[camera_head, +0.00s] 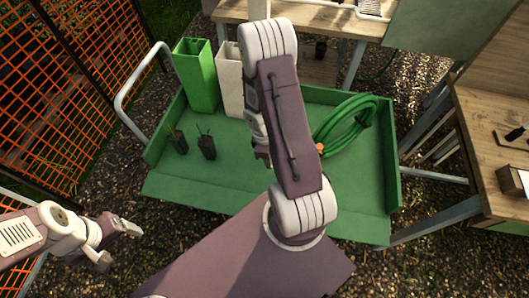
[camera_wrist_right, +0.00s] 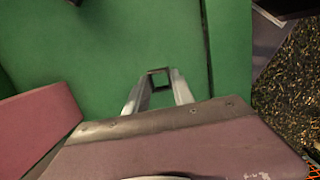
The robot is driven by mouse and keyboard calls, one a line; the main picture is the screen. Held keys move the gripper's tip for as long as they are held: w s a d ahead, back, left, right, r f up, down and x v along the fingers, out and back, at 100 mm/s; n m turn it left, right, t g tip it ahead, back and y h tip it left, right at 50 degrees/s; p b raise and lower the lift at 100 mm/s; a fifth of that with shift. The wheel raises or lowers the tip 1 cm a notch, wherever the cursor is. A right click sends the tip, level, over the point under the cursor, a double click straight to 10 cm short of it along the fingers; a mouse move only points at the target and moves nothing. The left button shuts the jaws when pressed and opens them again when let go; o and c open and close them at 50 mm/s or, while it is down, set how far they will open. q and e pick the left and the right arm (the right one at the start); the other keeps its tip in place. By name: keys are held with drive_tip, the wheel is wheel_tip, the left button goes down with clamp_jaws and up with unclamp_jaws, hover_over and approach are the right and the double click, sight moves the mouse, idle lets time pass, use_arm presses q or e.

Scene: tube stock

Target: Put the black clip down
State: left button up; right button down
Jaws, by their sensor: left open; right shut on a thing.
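My right gripper (camera_wrist_right: 158,82) is shut on a small dark thing, the black clip (camera_wrist_right: 158,72), of which only a dark edge shows between the fingertips in the right wrist view. Green surface lies behind it; I cannot tell whether it touches. In the head view my right arm hides the held clip. Two other black clip-like things with thin upright wires, one at left (camera_head: 179,142) and one at right (camera_head: 207,148), stand on the green cart (camera_head: 235,185). My left gripper (camera_head: 120,245) is open and empty, off the cart's front left.
A green bin (camera_head: 196,78) and a white bin (camera_head: 230,85) stand at the cart's back left. A coiled green hose (camera_head: 345,125) lies at its right. An orange mesh fence (camera_head: 50,110) is at left, a wooden table (camera_head: 490,135) at right. The cart's front middle is clear.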

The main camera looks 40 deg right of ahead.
hover_over(257, 165)
drive_tip(key=f, duration=0.3)
drive_tip(key=shift+w+a+f, duration=0.15)
drive_tip(key=shift+w+f, duration=0.05)
drive_tip(key=shift+f, duration=0.15)
wheel_tip(257, 165, down, 4)
drive_tip(key=shift+r+b, duration=0.25)
drive_tip(key=shift+b, duration=0.35)
drive_tip(key=shift+f, duration=0.3)
drive_tip(key=c, duration=1.1)
unclamp_jaws()
drive_tip(key=shift+f, duration=0.1)
